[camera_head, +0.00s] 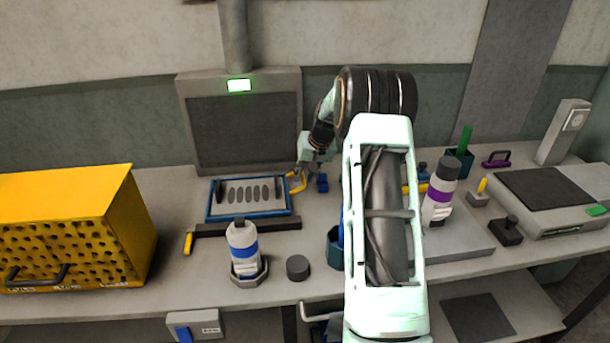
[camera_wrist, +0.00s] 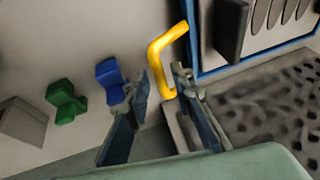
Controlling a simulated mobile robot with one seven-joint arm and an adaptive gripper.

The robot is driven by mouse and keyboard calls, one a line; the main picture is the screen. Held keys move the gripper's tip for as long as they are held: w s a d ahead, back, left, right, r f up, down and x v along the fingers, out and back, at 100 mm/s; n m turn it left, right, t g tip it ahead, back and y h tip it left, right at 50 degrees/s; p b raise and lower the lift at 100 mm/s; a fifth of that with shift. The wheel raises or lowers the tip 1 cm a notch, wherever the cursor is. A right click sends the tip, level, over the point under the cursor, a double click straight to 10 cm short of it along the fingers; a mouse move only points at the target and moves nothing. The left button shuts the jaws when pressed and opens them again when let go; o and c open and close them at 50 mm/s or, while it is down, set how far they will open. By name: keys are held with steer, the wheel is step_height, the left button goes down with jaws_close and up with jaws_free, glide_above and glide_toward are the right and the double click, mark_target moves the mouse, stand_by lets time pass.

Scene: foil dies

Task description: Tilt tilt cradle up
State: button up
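What looks like the tilt cradle is a blue-framed tray (camera_head: 250,217) with a light plate and a row of dark oval slots, lying nearly flat on the bench. A yellow handle (camera_head: 297,186) sticks out at its right side. The handle also shows in the wrist view (camera_wrist: 158,50), beside the blue frame (camera_wrist: 250,58). My gripper (camera_head: 303,167) is at this handle. In the wrist view my gripper (camera_wrist: 160,82) is open, its two fingers apart on either side of the handle's lower end. I cannot tell whether either finger touches it.
A dark bar with a yellow grip (camera_head: 188,243) lies in front of the tray. A white bottle (camera_head: 243,250) stands nearer. A grey panel (camera_head: 243,135) rises behind. A yellow perforated box (camera_head: 75,230) is at left. Blue (camera_wrist: 109,78) and green (camera_wrist: 66,101) blocks lie near my gripper.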

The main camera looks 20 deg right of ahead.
jaws_close()
steer(key=shift+b, duration=0.45)
